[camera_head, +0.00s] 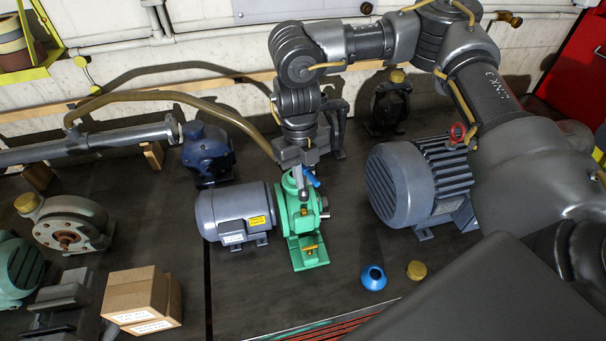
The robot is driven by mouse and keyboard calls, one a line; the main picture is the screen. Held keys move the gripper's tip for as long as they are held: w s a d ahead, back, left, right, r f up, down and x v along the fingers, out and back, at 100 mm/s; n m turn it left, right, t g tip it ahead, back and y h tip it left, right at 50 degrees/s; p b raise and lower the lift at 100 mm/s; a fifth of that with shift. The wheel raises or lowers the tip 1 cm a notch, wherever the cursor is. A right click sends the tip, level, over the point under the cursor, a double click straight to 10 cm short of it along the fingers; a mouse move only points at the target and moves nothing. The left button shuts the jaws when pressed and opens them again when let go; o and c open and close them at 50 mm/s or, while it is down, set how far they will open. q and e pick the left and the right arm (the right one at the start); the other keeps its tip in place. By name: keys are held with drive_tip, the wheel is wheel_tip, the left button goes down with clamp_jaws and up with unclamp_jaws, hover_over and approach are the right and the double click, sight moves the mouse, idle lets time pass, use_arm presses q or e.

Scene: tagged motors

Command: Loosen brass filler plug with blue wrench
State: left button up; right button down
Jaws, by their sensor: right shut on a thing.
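A green pump (300,225) stands on the dark bench, joined to a grey motor (236,213) on its left. My right gripper (303,185) points down at the top of the pump. It is shut on the blue wrench (312,177), of which only a short blue part shows beside the fingers. The wrench is at the pump's top; whether it fits around a plug I cannot tell. The filler plug is not clearly visible there, as the gripper covers that spot. A small brass part (310,247) shows low on the pump's front. My left gripper is not in view.
A larger grey motor (397,183) stands right of the pump, near my arm. A blue funnel-like piece (373,277) and a brass cap (416,270) lie in front. Cardboard boxes (138,299) sit front left. A dark blue pump (207,153) stands behind.

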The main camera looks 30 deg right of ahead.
sight(302, 191)
wheel_tip(302, 191, down, 3)
drive_tip(key=m+b, duration=0.4)
drive_tip(key=m, duration=0.2)
drive_tip(key=m+t+y+b, duration=0.1)
drive_tip(key=m+b, duration=0.4)
drive_tip(key=m, duration=0.2)
drive_tip(key=shift+a+f+y, duration=0.1)
drive_tip(key=shift+f+y, duration=0.05)
drive_tip(key=shift+y, duration=0.15)
drive_tip(key=shift+r+m+p, duration=0.35)
drive_tip(key=shift+m+p, duration=0.15)
drive_tip(key=shift+m, duration=0.3)
drive_tip(key=m, duration=0.3)
drive_tip(key=shift+w+f+t, duration=0.1)
drive_tip(key=shift+f+t, duration=0.05)
drive_tip(key=shift+t, duration=0.25)
drive_tip(key=m+p, duration=0.1)
drive_tip(key=m, duration=0.2)
drive_tip(key=shift+f, duration=0.1)
drive_tip(key=m+t+p, duration=0.1)
drive_tip(key=m, duration=0.3)
drive_tip(key=shift+f+p, duration=0.2)
drive_tip(key=shift+p, duration=0.1)
drive_tip(key=shift+w+f+m+p, duration=0.1)
drive_tip(key=shift+f+m+p, duration=0.1)
drive_tip(key=shift+m, duration=0.45)
drive_tip(key=shift+f+m+p, duration=0.1)
drive_tip(key=shift+m+p, duration=0.1)
drive_tip(key=shift+m, duration=0.45)
drive_tip(key=shift+r, duration=0.1)
